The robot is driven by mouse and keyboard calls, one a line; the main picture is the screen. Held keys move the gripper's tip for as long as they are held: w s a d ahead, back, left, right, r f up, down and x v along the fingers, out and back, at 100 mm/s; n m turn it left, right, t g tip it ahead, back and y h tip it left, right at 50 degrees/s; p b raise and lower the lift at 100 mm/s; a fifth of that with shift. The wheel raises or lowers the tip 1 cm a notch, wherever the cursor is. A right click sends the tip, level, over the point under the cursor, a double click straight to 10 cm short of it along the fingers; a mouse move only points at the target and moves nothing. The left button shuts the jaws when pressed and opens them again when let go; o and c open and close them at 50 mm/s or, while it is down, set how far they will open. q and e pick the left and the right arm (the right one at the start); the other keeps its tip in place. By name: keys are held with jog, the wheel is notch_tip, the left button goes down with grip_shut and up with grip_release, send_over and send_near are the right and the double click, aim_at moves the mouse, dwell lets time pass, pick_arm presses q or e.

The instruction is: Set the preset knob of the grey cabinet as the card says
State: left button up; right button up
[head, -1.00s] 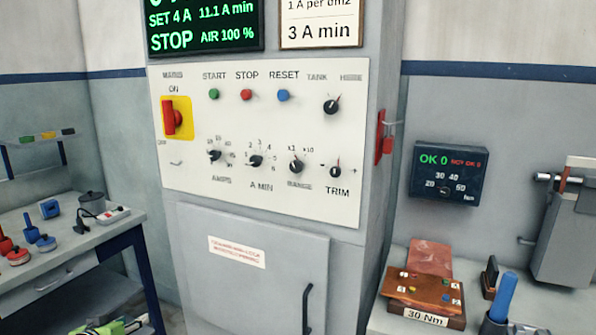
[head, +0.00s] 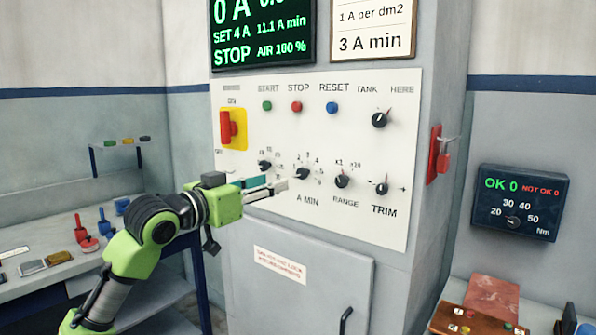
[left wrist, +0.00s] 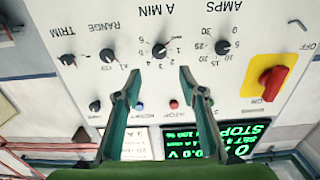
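The grey cabinet (head: 455,100) has a white panel with the dark A MIN knob (head: 303,173) in its lower row; its pointer direction is too small to tell. The knob also shows upside down in the left wrist view (left wrist: 160,50). The card (head: 373,28) at the top reads "1 A per dm2" and "3 A min". My left gripper (head: 276,188) is in front of the panel, just below and left of the A MIN knob. In the left wrist view its fingers (left wrist: 160,74) are apart and empty, with the knob beyond their tips. My right gripper is not in view.
The AMPS knob (head: 265,166), RANGE knob (head: 342,181) and TRIM knob (head: 381,188) are neighbours. The red main switch (head: 228,126) is above left. The green display (head: 262,30) reads SET 4 A, 11.1 A min, STOP. Benches stand on both sides.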

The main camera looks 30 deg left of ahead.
aim_at(301, 173)
pick_arm(q)
jog(key=w+p, duration=0.1)
jog(key=w, duration=0.2)
jog(key=w+p, duration=0.1)
jog(key=w, duration=0.2)
jog(key=w+p, duration=0.1)
jog(key=w, duration=0.2)
jog(key=shift+d+r, duration=0.1)
jog(key=shift+d, duration=0.3)
jog(key=shift+w+d, duration=0.1)
jog(key=shift+w, duration=0.45)
